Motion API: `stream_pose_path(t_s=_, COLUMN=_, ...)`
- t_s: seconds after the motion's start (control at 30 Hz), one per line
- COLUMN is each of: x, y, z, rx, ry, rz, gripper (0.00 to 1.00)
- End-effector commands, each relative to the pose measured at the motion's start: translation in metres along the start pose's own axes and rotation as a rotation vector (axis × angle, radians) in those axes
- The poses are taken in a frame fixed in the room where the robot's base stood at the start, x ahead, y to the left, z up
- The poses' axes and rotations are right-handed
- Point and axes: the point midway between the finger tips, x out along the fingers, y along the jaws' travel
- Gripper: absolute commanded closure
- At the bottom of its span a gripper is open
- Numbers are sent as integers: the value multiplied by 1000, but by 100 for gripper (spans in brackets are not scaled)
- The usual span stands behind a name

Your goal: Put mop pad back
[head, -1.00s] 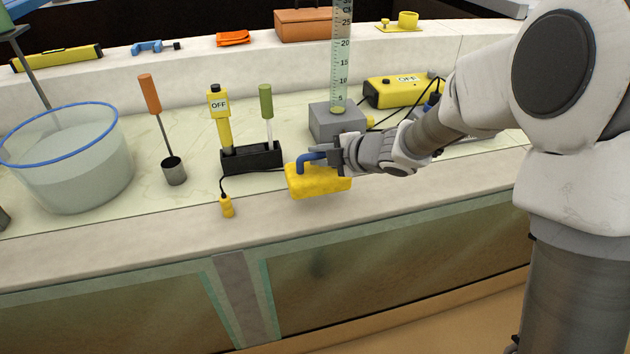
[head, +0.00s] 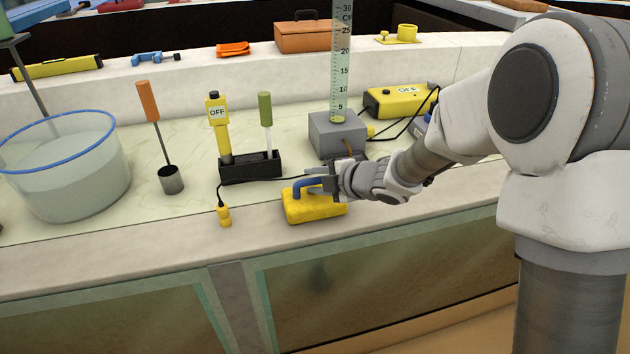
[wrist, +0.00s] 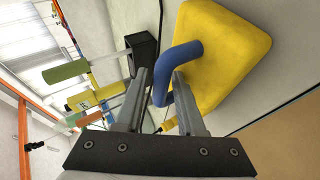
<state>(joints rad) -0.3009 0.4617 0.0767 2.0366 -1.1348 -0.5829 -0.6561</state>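The mop pad (head: 314,206) is a yellow block with a blue bent handle (head: 308,183) on top. In the head view it is at the pale front ledge of the bench, low over it or resting on it; I cannot tell which. My gripper (head: 322,182) is at the handle from the right. In the wrist view my gripper's fingers (wrist: 163,78) stand on both sides of the blue handle (wrist: 182,60) and close on it, with the yellow pad (wrist: 225,50) beyond. The pad's underside is hidden.
A black holder (head: 250,168) with a yellow OFF meter (head: 219,125) and a green-handled tool (head: 265,110) stands behind left. A yellow plug (head: 223,215) lies left of the pad. A grey block (head: 338,135) bears the measuring tube. A water tub (head: 65,170) stands far left.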

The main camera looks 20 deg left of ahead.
Motion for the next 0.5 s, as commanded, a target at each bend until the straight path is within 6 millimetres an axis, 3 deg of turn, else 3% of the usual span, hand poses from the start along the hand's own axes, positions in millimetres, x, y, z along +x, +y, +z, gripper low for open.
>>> stream_pose_path(t_s=0.37, x=-2, y=0, z=-1, rx=2, ry=-1, rz=-8, gripper=49)
stream_pose_path(t_s=0.5, x=-24, y=3, z=0, rx=3, ry=-4, rz=-5, gripper=49)
